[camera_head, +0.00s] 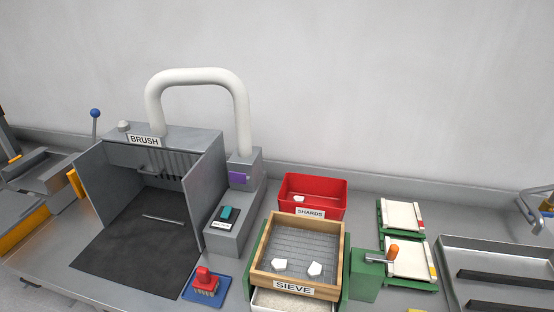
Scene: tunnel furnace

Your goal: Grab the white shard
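Two white shards lie on the wire mesh of the wooden-framed sieve (263,268): a left shard (279,265) and a right shard (315,269), a little apart from each other. A third small white shard (298,198) shows inside the red bin (326,190) labelled SHARDS, just behind the sieve. I cannot make out either of my grippers in the head view.
A grey brush booth (207,165) with a white hose (197,76) stands at the left. A red-handled brush (204,280) sits left of the sieve. A green block with an orange handle (366,275), cloth-topped green trays (402,215) and a metal tray (500,244) are to the right.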

